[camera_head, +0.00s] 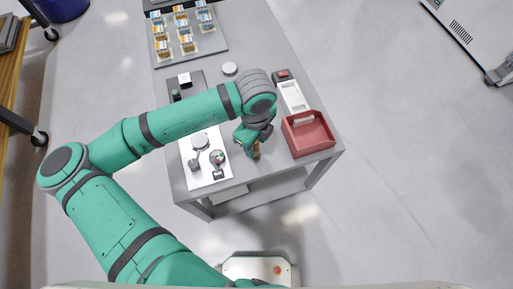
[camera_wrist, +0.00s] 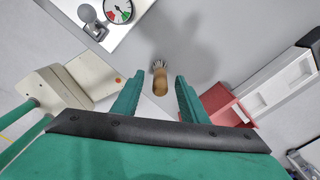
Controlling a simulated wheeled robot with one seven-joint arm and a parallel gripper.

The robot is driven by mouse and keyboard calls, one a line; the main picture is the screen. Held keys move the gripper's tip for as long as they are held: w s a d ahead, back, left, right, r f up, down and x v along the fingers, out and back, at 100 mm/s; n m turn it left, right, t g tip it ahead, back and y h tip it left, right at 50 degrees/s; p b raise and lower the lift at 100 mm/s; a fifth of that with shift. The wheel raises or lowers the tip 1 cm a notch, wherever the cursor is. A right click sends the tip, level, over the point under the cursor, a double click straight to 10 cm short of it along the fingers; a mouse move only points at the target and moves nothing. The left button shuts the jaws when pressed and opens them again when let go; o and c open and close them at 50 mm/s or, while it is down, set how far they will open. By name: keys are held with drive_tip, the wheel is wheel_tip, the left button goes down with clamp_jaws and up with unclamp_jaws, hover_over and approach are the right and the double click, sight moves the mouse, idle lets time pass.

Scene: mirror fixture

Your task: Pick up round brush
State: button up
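The round brush (camera_wrist: 160,80) shows in the wrist view, with a tan wooden handle and a dark bristle end. It stands on the grey table, its handle pointing toward my gripper. My gripper (camera_wrist: 154,92) is open, with its two green fingers on either side of the handle in the picture and visible gaps between. I cannot tell how far the fingertips are above the brush. In the head view, the brush (camera_head: 256,151) shows only as a small brown part below my gripper (camera_head: 253,139), mostly hidden by it.
A red bin (camera_head: 309,141) stands right of my gripper, with a white tray (camera_head: 292,97) behind it. A white panel with a gauge (camera_head: 217,157) lies to the left. The table's front edge is close to the brush. Several small packs sit on a grey board (camera_head: 211,45) at the back.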

drive_tip(key=shift+f, duration=1.25)
clamp_jaws()
